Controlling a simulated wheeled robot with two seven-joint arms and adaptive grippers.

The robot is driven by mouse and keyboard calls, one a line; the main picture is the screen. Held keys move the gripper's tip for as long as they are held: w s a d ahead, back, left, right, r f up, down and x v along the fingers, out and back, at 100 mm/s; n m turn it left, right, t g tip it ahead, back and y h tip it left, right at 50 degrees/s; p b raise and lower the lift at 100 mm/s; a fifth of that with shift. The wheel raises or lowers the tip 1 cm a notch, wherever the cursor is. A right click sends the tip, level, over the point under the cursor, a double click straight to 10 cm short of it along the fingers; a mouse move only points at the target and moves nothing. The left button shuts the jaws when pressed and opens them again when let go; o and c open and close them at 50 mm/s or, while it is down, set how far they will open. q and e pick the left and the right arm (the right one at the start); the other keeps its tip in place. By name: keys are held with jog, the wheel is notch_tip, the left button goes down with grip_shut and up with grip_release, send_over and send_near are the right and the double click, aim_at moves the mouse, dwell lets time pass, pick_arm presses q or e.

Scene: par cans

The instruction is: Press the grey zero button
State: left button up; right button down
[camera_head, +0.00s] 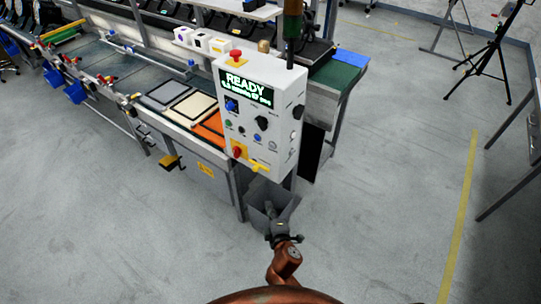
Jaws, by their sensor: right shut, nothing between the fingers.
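My right gripper (271,210) is below the box, apart from the buttons. It is shut and empty. My left gripper is not in view.
A red mushroom button (236,56) tops the box, and another red button (237,153) sits on yellow at its lower left. A grey bin (255,194) is below the box. The bench (160,120) runs left. A black tripod (492,50) stands right; the floor between is clear.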

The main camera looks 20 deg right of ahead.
notch_tip(320, 180, up, 19)
jog(key=s+n+t+h, duration=0.1)
jog(key=t, duration=0.2)
jog(key=shift+s+a+t, duration=0.15)
jog(key=shift+t, duration=0.15)
send_near(269, 146)
jog(key=w+a, duration=0.3)
jog(key=w, duration=0.1)
jog(key=shift+w+d, duration=0.45)
jog(key=shift+d, duration=0.4)
jog(key=shift+w+d, duration=0.45)
jog(key=shift+d, duration=0.4)
